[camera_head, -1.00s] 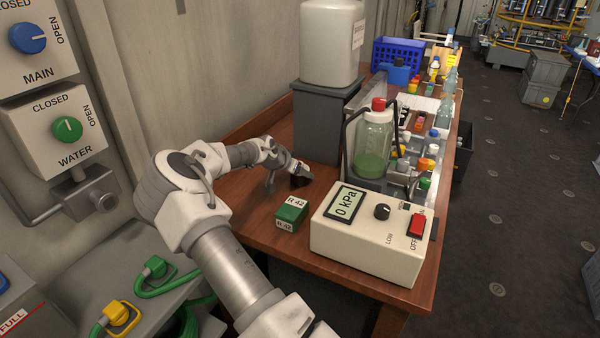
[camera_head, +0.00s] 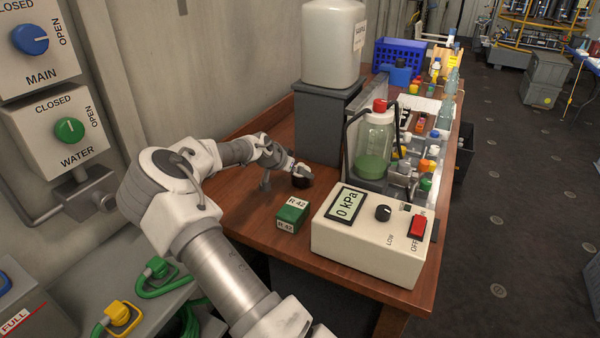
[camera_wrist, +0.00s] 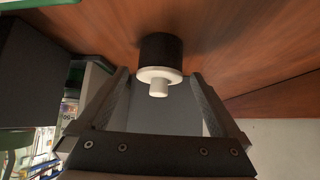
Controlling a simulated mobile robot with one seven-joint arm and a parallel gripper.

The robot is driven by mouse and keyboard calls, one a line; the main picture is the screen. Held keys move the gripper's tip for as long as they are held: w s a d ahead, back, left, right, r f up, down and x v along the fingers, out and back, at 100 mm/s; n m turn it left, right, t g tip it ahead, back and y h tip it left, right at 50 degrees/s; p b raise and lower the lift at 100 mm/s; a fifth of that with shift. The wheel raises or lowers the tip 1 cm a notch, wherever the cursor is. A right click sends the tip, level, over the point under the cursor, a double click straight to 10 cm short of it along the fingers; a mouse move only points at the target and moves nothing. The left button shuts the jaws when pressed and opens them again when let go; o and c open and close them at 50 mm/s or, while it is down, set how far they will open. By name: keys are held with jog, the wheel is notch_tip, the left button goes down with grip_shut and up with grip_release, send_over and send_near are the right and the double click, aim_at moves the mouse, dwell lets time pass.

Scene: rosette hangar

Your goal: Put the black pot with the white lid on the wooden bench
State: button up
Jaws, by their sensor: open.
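The black pot with a white lid (camera_wrist: 161,49) stands on the brown wooden bench (camera_wrist: 245,35) in the wrist view, which looks upside down. Its pale lid knob points towards my gripper. My gripper (camera_wrist: 160,76) is open, with one finger on each side near the lid and visible gaps between. In the head view the black pot (camera_head: 303,182) sits on the bench (camera_head: 232,202), left of the white pressure box. My gripper (camera_head: 291,171) is just above and left of it there and partly hides the lid.
A green R 42 block (camera_head: 292,214) lies in front of the pot. The pressure box (camera_head: 370,240) and a jar with green contents (camera_head: 374,145) stand to the right. A grey stand (camera_head: 325,125) with a white tank is behind. The wall is left.

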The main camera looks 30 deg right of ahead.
jog(key=s+a+r+y, duration=0.1)
jog(key=s+a+r, duration=0.1)
jog(key=s+a, duration=0.1)
jog(key=s+a+r+y, duration=0.2)
jog(key=s+a, duration=0.1)
jog(key=a, duration=0.1)
jog(key=s+a+r+y, duration=0.1)
jog(key=s+a+r, duration=0.1)
jog(key=s+a, duration=0.1)
jog(key=shift+s+a+r+n+g+y+p, duration=0.2)
jog(key=shift+s+r+n+g+y+p, duration=0.15)
jog(key=shift+s, duration=0.25)
jog(key=s+a+r+n+y, duration=0.55)
jog(key=s+a+r, duration=0.35)
jog(key=s+a, duration=0.25)
jog(key=s+a+r+n+t+h, duration=0.1)
jog(key=s+a+r+n, duration=0.2)
jog(key=s, duration=0.4)
jog(key=s+a+r+n+t+h, duration=0.1)
jog(key=s+a+r+n, duration=0.1)
jog(key=s, duration=0.6)
jog(key=shift+s+a+r+n+t, duration=0.35)
jog(key=shift+a+n, duration=0.45)
jog(key=shift+n, duration=0.3)
